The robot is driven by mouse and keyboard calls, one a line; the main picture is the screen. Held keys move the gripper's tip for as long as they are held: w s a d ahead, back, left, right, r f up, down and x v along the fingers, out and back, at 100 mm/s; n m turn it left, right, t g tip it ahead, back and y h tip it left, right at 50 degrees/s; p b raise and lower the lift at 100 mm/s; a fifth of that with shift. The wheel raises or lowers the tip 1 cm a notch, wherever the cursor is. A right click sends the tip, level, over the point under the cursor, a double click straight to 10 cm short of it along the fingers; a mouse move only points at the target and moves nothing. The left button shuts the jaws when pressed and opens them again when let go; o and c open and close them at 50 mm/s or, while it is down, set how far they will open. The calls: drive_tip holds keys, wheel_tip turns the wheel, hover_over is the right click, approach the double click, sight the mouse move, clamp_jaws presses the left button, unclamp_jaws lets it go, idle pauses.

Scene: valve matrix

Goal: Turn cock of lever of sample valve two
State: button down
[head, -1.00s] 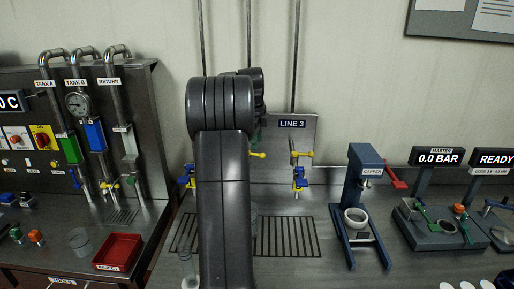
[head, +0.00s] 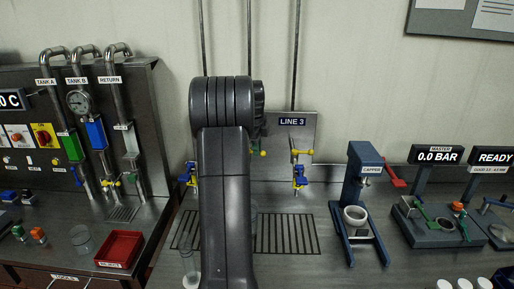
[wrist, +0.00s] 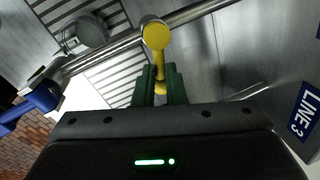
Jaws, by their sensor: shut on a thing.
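The LINE 3 panel (head: 292,135) carries sample valves with yellow levers and blue cocks. The middle one, which I take as sample valve two, is mostly hidden behind my arm; a yellow knob (head: 263,153) shows at the arm's right edge. In the wrist view, a yellow lever (wrist: 157,34) stands on a steel pipe, and its lower part passes between my gripper's green fingers (wrist: 160,82). My gripper is shut on this lever. How far the lever is turned, I cannot tell.
The right valve (head: 299,172) and left valve (head: 190,172) flank my arm. A drain grate (head: 285,235) lies below. A blue capper (head: 362,190) stands to the right, a red tray (head: 120,248) to the left. In the wrist view, a blue handle (wrist: 35,103) is at left.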

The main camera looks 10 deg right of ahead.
drive_tip(key=shift+d, duration=0.1)
drive_tip(key=shift+w+d+n+y, duration=0.15)
drive_tip(key=shift+w+n, duration=0.1)
drive_tip(key=shift+n, duration=0.6)
drive_tip(key=shift+w+d+n+y, duration=0.1)
drive_tip(key=shift+w+n+y, duration=0.1)
drive_tip(key=shift+n, duration=0.65)
drive_tip(key=c, duration=1.5)
unclamp_jaws()
drive_tip(key=shift+d, duration=0.2)
drive_tip(key=shift+a+r, duration=0.15)
drive_tip(key=s+r, duration=0.1)
drive_tip(key=r, duration=0.3)
drive_tip(key=r+b, duration=0.1)
drive_tip(key=r, duration=0.4)
drive_tip(key=s+r, duration=0.1)
drive_tip(key=r, duration=0.3)
drive_tip(key=shift+s+a+r, duration=0.15)
drive_tip(key=shift+s+a, duration=0.05)
drive_tip(key=shift+s, duration=0.1)
